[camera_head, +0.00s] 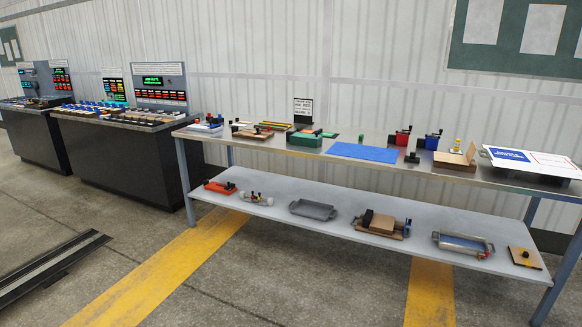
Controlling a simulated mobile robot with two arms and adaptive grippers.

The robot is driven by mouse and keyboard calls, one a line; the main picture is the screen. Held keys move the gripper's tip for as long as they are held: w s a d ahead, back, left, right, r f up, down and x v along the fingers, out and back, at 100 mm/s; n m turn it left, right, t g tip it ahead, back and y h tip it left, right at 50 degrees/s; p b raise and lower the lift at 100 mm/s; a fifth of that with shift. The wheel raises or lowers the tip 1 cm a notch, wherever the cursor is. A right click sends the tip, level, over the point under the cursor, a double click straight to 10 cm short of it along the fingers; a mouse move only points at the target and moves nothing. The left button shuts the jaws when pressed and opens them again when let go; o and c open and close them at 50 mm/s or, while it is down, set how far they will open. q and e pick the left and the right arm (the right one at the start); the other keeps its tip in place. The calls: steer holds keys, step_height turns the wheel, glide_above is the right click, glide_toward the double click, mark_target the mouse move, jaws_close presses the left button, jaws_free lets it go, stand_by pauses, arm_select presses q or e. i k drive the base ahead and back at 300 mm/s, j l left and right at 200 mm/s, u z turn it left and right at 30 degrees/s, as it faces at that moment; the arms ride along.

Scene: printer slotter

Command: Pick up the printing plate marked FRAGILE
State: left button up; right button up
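A two-tier grey table (452,171) stands along the wall, with several small items on its top and lower shelf. No item shows a readable FRAGILE mark; the lettering is too small at this distance. A flat blue sheet (365,152) lies on the middle of the tabletop. A wooden block (456,158) with a yellow-topped piece stands to its right. A white board with blue and red labels (531,161) lies at the right end. On the lower shelf (330,232), a dark-topped wooden piece (384,223) and a tan plate with a black knob (524,257) lie. Neither gripper is in view.
Dark control consoles (115,152) with lit panels stand at the left. A dark rail (50,268) lies on the floor at the left. The concrete floor with yellow stripes (168,280) is clear in front of the table. A small sign (303,108) stands behind the tabletop.

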mark_target(300, 129)
steer(key=i+u, duration=0.3)
steer(key=i, duration=1.8)
steer(key=i+j+z, duration=0.2)
steer(key=i, duration=0.3)
steer(key=i+z, duration=0.15)
steer(key=i, duration=0.4)
steer(key=i+j+z, duration=0.2)
steer(key=i, duration=0.25)
steer(key=i+l, duration=0.1)
steer(key=l, duration=0.55)
steer(key=i, duration=0.05)
